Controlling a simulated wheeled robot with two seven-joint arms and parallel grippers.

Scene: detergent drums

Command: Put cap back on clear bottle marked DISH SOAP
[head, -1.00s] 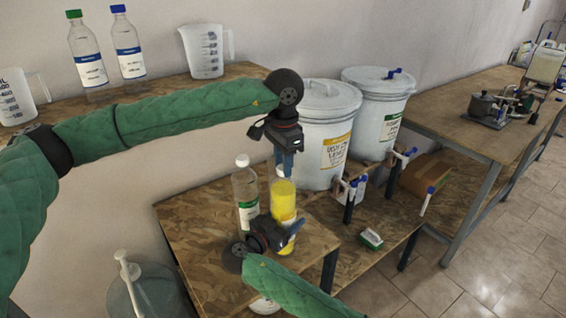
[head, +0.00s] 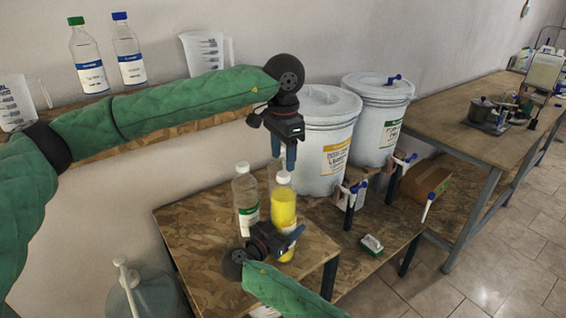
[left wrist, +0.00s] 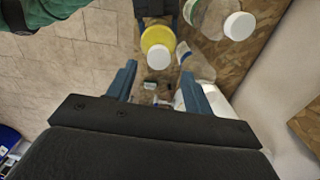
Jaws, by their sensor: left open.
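A clear bottle of yellow liquid (head: 284,208) stands upright near the small table's right edge; its writing is too small to read. A white cap (head: 283,177) sits on its mouth, and shows in the left wrist view (left wrist: 160,55). My left gripper (head: 284,164) is open and empty just above this cap. My right gripper (head: 292,240) has its fingers on either side of the bottle's lower body. A clear, green-labelled bottle (head: 246,195) with a white cap stands to the left. Another clear bottle (left wrist: 199,67) is partly hidden; I see no cap on it.
Two white lidded drums (head: 323,135) (head: 375,115) with taps stand behind right. Two clear bottles (head: 88,60) (head: 128,55) and measuring jugs (head: 203,52) stand on the left shelf. A green-white block (head: 372,244) lies on the lower shelf.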

